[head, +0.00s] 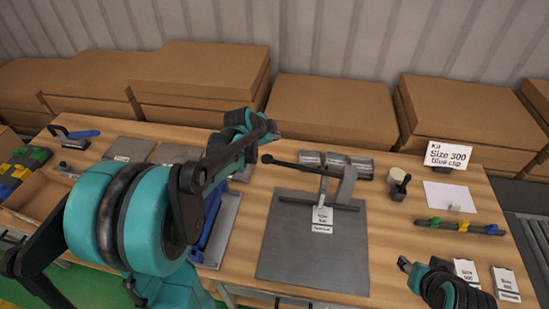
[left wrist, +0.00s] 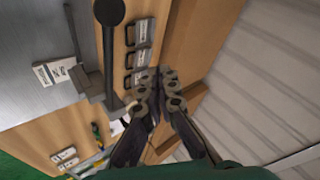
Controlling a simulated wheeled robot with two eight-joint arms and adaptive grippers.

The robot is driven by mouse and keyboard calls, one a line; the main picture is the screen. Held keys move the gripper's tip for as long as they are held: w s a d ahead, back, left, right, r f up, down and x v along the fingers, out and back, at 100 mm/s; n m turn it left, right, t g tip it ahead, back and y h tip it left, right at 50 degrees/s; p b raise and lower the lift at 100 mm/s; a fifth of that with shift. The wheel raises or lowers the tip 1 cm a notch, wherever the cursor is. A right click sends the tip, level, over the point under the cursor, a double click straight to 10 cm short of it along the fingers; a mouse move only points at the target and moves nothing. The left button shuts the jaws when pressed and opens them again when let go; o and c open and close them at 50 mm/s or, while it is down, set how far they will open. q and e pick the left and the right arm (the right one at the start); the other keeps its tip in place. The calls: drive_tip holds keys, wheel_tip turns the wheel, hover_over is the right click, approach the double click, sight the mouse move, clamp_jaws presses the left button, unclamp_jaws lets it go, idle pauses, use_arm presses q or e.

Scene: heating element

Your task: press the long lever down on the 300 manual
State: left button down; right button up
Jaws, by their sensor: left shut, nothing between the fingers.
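The 300 manual is a dark grey plate (head: 312,250) with a hinged bracket (head: 346,186) and a small white label (head: 322,215), whose print is too small to read surely. Its long black lever (head: 300,165) reaches left from the bracket to a round knob (head: 267,158). The lever also shows in the left wrist view (left wrist: 110,55), with the knob at the top edge. My left gripper (head: 272,130) is shut and empty, just beyond the knob in the head view. In the left wrist view its fingers (left wrist: 160,76) are right of the lever, apart from it. My right gripper (head: 405,262) is low at the right, its jaws unclear.
Several metal blocks (head: 335,160) stand behind the lever. A black-handled piece (head: 399,186), a "Size 300 Blue clip" sign (head: 447,154) and a bar with coloured clips (head: 460,227) are to the right. Cardboard boxes (head: 330,108) line the back. A blue-handled device (head: 212,225) is partly hidden by my left arm.

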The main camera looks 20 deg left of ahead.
sight(271, 163)
use_arm(q)
drive_tip(key=f+b, duration=0.2)
drive_tip(key=f, duration=0.1)
drive_tip(key=f+b, duration=0.2)
drive_tip(key=f, duration=0.1)
drive_tip(key=f+b, duration=0.2)
drive_tip(key=b, duration=0.1)
drive_tip(key=shift+s+a+f, duration=0.1)
drive_tip(key=shift+a+f, duration=0.3)
drive_tip(key=shift+f, duration=0.1)
idle(1.0)
drive_tip(key=shift+f+b, duration=0.3)
drive_tip(key=shift+s+a+f+b, duration=0.1)
drive_tip(key=shift+a+f+b, duration=0.05)
drive_tip(key=shift+f+b, duration=1.1)
drive_tip(key=shift+a+f+b, duration=0.1)
drive_tip(key=shift+f+b, duration=0.85)
drive_tip(key=shift+f, duration=0.55)
idle(2.6)
